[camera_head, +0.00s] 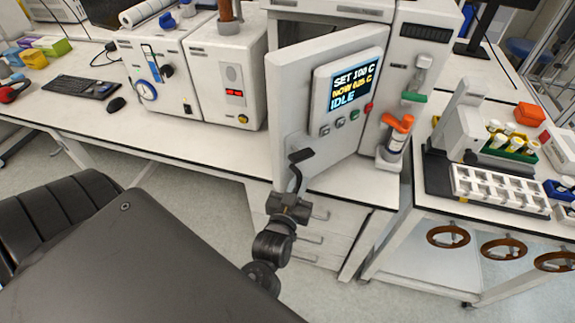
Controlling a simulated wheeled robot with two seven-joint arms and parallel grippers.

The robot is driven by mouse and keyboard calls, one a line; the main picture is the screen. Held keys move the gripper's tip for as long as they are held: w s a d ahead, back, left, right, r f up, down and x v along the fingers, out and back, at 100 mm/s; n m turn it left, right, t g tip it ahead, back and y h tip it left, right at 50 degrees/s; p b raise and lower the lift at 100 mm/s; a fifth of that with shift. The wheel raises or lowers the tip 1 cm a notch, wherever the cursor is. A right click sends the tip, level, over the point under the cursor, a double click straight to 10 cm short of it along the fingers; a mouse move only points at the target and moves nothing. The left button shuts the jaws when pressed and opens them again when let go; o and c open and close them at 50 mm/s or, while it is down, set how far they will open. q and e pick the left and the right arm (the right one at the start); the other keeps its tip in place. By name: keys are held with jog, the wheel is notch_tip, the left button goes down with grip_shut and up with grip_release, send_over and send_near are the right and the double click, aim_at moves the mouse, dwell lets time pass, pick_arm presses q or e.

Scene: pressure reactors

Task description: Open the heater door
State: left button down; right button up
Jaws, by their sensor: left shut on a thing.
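The heater door (300,110) is a white panel with a display (354,82) reading SET 100 C and IDLE. It stands swung out at an angle from the white heater body (415,50), on the bench. A black handle (298,168) sticks out low on the door's front. My left gripper (291,197) is just below the door, shut on the lower end of the handle. The exact finger contact is small and hard to see. My right gripper is not in view.
A white box with a red display (228,85) stands left of the door. A tube rack (500,188) sits on the right-hand table. A black chair (60,225) is at the left.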

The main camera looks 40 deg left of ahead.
pick_arm(q)
jog(key=shift+s+d, duration=0.1)
jog(key=shift+d, duration=0.75)
jog(key=c, duration=1.8)
grip_release()
jog(key=shift+o, duration=0.2)
jog(key=b+v, duration=0.2)
jog(key=v, duration=0.8)
jog(key=shift+s+b, duration=0.3)
jog(key=shift+b, duration=0.05)
jog(key=shift+d, duration=0.1)
